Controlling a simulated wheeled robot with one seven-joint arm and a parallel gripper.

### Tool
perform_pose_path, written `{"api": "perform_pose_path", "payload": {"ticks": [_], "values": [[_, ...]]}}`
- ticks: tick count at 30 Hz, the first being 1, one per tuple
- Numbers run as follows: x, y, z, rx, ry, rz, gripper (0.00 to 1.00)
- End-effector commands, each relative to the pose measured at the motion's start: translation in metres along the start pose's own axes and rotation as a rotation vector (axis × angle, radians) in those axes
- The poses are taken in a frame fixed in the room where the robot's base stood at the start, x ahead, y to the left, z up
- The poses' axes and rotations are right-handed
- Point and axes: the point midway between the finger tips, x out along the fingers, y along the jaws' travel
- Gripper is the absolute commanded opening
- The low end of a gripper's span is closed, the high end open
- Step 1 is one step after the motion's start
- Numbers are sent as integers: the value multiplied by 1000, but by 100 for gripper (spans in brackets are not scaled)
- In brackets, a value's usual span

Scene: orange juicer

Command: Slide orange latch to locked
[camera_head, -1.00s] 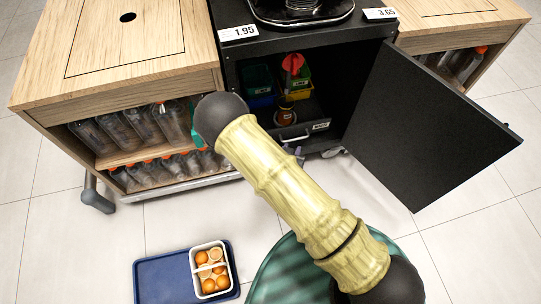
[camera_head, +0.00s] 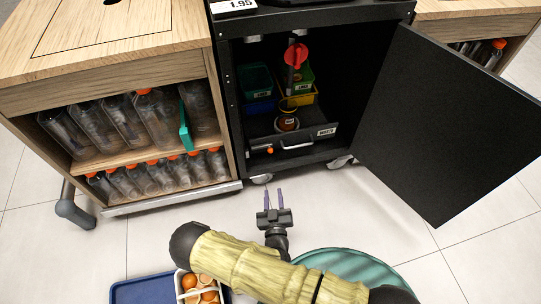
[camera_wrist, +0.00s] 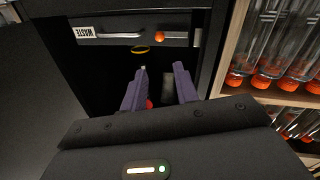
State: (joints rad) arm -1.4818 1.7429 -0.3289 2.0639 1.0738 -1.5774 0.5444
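A small orange latch knob (camera_head: 270,150) sits on the left part of the front of the dark drawer labelled WASTE (camera_head: 300,140), low inside the open black cabinet. The wrist view shows the orange latch (camera_wrist: 160,37) upside down, beside the drawer's metal handle (camera_wrist: 119,35). My gripper (camera_head: 273,194) is in front of the cabinet, below the latch in the head view, with its two purple fingers pointing toward the cabinet. In the wrist view the fingers (camera_wrist: 160,70) are apart and empty, not touching the latch. Whether the latch is locked cannot be told.
The black cabinet door (camera_head: 440,125) stands open at the right. A wooden shelf unit with bottles (camera_head: 150,120) stands at the left. Green and yellow bins (camera_head: 300,90), an amber jar (camera_head: 287,122) and a red part (camera_head: 296,55) are inside. A blue tray (camera_head: 145,290) with oranges lies below.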

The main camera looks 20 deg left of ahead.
Motion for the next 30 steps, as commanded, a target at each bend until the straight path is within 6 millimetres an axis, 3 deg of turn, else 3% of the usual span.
{"api": "perform_pose_path", "payload": {"ticks": [8,30], "values": [[17,0,3,1,0,3,30],[145,0,5,1,0,2,30]]}}
